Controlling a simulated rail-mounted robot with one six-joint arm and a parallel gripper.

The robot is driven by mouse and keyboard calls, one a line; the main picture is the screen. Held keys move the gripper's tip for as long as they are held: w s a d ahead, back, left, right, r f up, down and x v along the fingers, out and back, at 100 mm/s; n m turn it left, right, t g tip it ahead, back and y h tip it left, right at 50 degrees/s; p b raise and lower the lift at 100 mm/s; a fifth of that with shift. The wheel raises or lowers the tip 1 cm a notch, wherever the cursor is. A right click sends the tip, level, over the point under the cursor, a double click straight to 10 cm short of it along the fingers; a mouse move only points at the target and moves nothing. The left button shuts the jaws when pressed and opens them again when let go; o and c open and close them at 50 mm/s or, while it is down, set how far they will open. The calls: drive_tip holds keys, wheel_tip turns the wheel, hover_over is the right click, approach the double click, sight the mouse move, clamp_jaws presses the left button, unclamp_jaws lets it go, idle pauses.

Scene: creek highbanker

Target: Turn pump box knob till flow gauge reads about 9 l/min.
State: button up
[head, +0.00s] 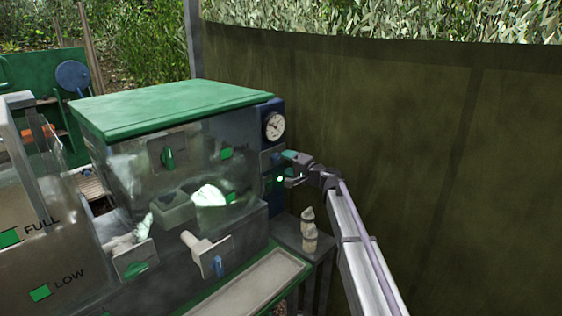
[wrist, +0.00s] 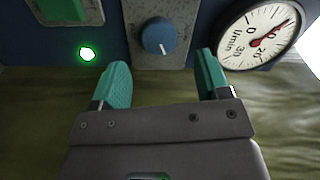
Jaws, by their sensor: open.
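The blue round knob (wrist: 159,36) sits on a grey plate on the pump box (head: 268,190) and has a pale pointer mark. My gripper (wrist: 161,66) is open, with teal fingers on either side and the knob just beyond and between their tips. I see no contact with the knob. I cannot read an exact value. The gauge (head: 274,126) also shows above my gripper.
A lit green lamp (wrist: 87,54) and a green switch panel (wrist: 65,10) lie left of the knob. A dark green tarp wall (head: 430,150) stands behind and to the right.

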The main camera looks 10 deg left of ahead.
drive_tip(key=v, duration=0.6)
drive_tip(key=v, duration=1.2)
drive_tip(key=shift+s, duration=0.1)
